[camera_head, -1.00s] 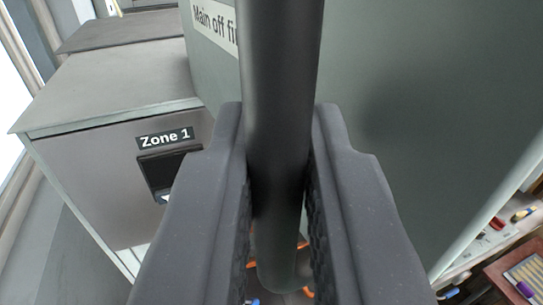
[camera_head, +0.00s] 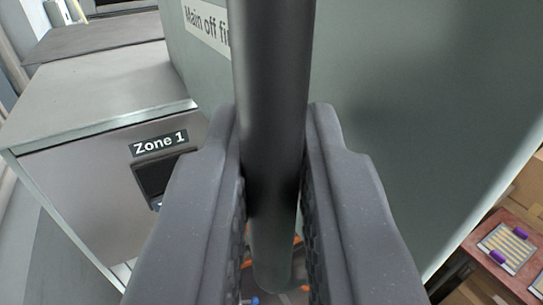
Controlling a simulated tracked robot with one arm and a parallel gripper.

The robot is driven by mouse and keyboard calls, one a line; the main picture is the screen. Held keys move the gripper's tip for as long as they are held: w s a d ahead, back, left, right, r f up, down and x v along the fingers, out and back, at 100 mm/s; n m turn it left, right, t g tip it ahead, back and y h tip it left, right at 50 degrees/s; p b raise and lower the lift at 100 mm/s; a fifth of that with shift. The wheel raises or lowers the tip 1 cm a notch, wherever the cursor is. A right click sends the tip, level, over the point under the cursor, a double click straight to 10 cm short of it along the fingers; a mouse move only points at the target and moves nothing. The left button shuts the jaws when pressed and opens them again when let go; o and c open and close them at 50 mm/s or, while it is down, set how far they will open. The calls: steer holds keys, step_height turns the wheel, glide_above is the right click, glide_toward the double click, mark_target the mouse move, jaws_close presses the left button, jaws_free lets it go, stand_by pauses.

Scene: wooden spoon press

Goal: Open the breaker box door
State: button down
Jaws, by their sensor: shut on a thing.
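My gripper (camera_head: 272,150) is in the middle of the camera view, its two dark fingers closed around a black bar handle (camera_head: 270,70). The handle runs from the top edge down between the fingers. Behind it is the grey-green breaker box door (camera_head: 410,90), with a white label (camera_head: 206,25) reading "Main off fi…", partly hidden by the handle. The door's right edge slants down across the right side of the view. Whether the door stands ajar cannot be told from this view.
A grey metal cabinet (camera_head: 90,95) with a "Zone 1" label (camera_head: 159,143) and a dark recess stands at left. At lower right is a reddish table (camera_head: 520,235) with a purple-ended item (camera_head: 507,249) and brown boxes behind. Orange pieces show below the handle.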

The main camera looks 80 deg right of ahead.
steer(key=shift+d, duration=0.1)
steer(key=c, duration=1.6)
jaws_free()
steer(key=shift+w, duration=0.15)
steer(key=shift+o, duration=0.2)
steer(key=v, duration=0.7)
steer(key=shift+a, duration=0.25)
steer(key=shift+f, duration=0.1)
